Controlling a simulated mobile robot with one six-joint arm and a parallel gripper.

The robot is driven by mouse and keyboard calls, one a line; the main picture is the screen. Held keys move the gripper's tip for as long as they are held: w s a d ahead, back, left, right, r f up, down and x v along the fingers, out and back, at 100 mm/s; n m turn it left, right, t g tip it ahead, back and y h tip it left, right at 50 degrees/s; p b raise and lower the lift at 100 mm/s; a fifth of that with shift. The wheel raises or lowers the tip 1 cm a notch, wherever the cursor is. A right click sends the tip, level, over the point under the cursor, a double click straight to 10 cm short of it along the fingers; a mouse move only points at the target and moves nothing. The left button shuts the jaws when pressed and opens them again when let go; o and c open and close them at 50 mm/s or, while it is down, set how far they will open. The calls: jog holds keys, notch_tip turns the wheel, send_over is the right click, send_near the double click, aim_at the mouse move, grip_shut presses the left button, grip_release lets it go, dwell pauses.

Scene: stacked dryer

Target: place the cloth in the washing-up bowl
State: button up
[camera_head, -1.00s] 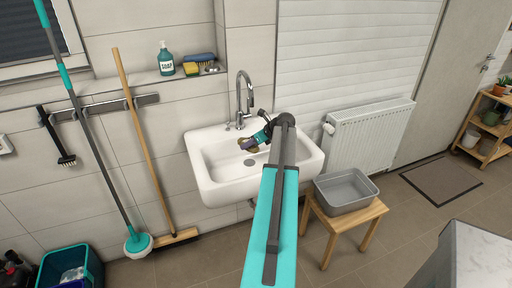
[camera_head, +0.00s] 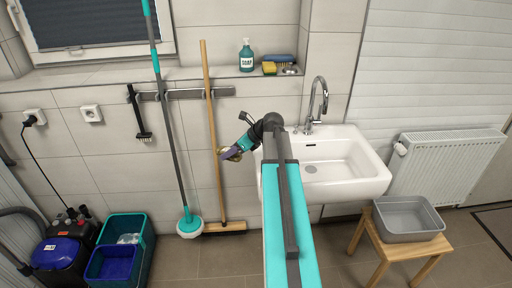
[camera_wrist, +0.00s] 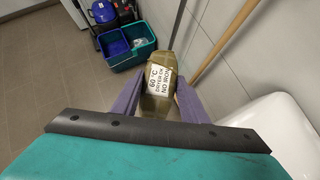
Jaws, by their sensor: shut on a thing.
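My gripper (camera_head: 238,150) shows in the head view left of the sink, in front of the wooden broom handle. In the wrist view its purple fingers (camera_wrist: 158,98) are shut on an olive-khaki folded cloth (camera_wrist: 156,104). The cloth bears a white label reading "60°C dryer ok no iron". In the head view only a small part of the cloth (camera_head: 229,154) shows at the fingertips. The washing-up bowl (camera_head: 409,236) is a grey rectangular basin on a wooden stool, right of and below the sink. It looks empty and is far to the right of my gripper.
The white sink (camera_head: 370,180) stands right of my arm, its rim close by in the wrist view. The wooden broom (camera_head: 212,130) and a teal mop (camera_head: 175,130) lean on the wall at left. A teal bucket (camera_head: 140,232) stands on the floor.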

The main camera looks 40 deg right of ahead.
jog(key=s+a+r+n+g+y+b, duration=0.1)
jog(key=a+n+g+y, duration=0.2)
jog(key=a, duration=3.1)
jog(key=n, duration=0.2)
jog(key=shift+a+n, duration=0.15)
jog(key=shift+n, duration=0.25)
jog(key=shift+a+y, duration=0.1)
jog(key=shift+y, duration=0.2)
